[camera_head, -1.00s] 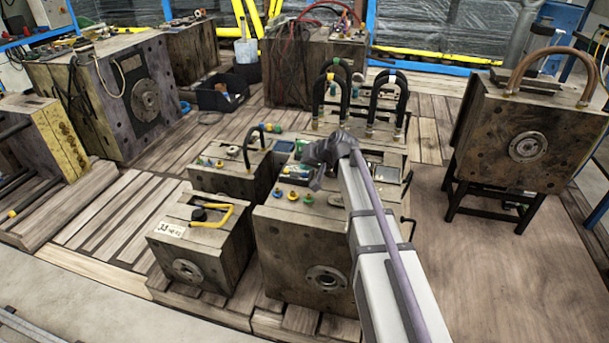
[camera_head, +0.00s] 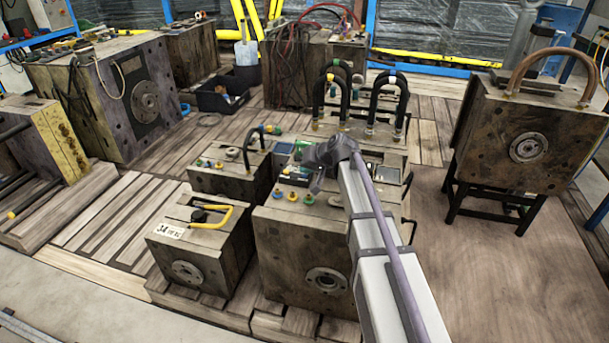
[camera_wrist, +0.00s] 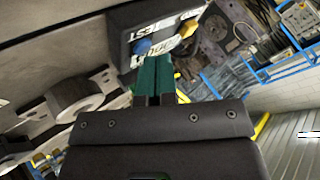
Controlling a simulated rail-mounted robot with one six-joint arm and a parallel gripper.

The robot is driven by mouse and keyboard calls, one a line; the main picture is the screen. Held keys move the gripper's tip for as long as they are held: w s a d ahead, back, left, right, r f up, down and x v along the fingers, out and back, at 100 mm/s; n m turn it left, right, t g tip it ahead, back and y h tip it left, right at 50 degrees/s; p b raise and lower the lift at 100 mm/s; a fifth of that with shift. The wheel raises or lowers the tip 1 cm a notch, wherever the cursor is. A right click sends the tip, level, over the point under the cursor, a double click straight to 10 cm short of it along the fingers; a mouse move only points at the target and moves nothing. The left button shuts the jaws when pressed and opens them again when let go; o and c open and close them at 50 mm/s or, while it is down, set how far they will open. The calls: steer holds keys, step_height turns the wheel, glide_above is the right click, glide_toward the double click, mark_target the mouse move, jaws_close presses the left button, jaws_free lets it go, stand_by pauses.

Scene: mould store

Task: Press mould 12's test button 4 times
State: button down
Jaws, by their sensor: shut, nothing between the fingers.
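In the wrist view my gripper (camera_wrist: 155,62) is shut, its teal fingers together and empty. Just beyond the fingertips is a dark box (camera_wrist: 122,22) with tilted white lettering, where TEST can be read. The box has a blue button (camera_wrist: 143,47), close to the tips, and a yellow button (camera_wrist: 188,28) to the right. I cannot tell whether the tips touch the blue button. In the head view my arm reaches over the front middle mould (camera_head: 290,260); my fingertips are hard to pick out there. I cannot read a number 12 on any mould.
A smaller mould (camera_head: 190,262) with a yellow handle and a card seeming to read 34 stands front left. Black hoses (camera_head: 387,95) arch up behind my arm. A mould on a black stand (camera_head: 525,140) is at right. The floor at front right is clear.

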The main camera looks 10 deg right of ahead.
steer(key=shift+r+p, duration=0.85)
steer(key=shift+p, duration=0.05)
step_height(320, 180, up, 5)
steer(key=p, duration=0.5)
steer(key=shift+r, duration=0.1)
stand_by(0.5)
